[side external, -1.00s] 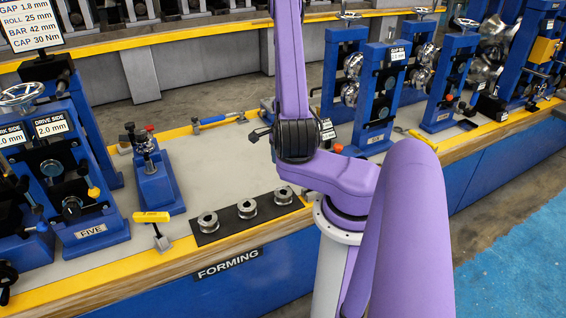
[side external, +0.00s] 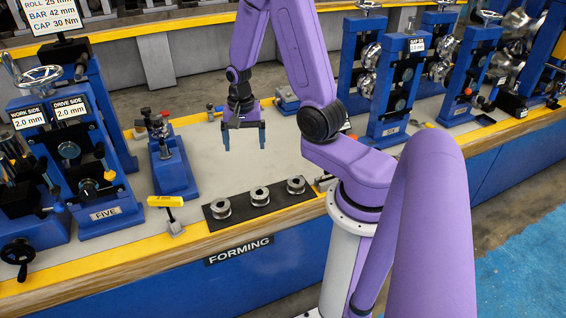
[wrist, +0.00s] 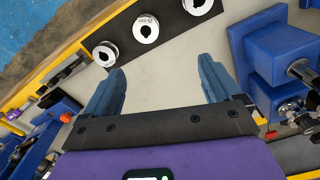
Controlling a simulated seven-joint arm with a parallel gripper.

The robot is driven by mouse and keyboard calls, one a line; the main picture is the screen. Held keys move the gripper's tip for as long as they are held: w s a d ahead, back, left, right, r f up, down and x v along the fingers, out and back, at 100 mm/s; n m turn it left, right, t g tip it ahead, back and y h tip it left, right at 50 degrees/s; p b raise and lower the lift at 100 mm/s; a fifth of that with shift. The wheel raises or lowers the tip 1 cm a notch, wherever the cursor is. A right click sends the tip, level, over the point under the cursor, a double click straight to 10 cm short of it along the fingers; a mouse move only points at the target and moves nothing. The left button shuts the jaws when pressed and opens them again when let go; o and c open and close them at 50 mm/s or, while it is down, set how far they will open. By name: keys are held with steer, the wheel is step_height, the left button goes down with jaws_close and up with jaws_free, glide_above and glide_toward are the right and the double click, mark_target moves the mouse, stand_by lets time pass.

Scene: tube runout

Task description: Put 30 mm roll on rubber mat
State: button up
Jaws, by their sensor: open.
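Three silver rolls (side external: 221,208), (side external: 260,196), (side external: 296,185) sit in a row on a black rubber mat (side external: 241,207) at the bench's front edge. They also show in the wrist view as rings (wrist: 105,54), (wrist: 146,28), (wrist: 197,4) on the dark mat (wrist: 122,38). The marks on them are too small to read, so I cannot tell which is 30 mm. My gripper (side external: 244,142) is open and empty, pointing down above the grey bench top behind the mat. In the wrist view its fingers (wrist: 162,70) are apart, with bare bench between them.
A blue roll stand marked FIVE (side external: 105,180) and a smaller blue fixture (side external: 174,168) stand to the left. A yellow-headed tool (side external: 170,207) lies left of the mat. Stand SIX (side external: 393,90) is at the right. The bench top (side external: 215,165) behind the mat is mostly clear.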

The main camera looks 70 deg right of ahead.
steer(key=s+a+r+n, duration=0.4)
steer(key=s+a+n, duration=0.1)
steer(key=a+n, duration=0.4)
steer(key=s+a+r+n, duration=0.4)
steer(key=a+r+n, duration=0.1)
steer(key=a+n, duration=0.35)
steer(key=s+a+r+n, duration=0.1)
steer(key=s+r+n, duration=0.2)
steer(key=s+n, duration=0.4)
steer(key=s, duration=0.2)
steer(key=shift+s+a+n, duration=0.2)
steer(key=shift+s+n, duration=0.1)
steer(key=shift+n, duration=0.05)
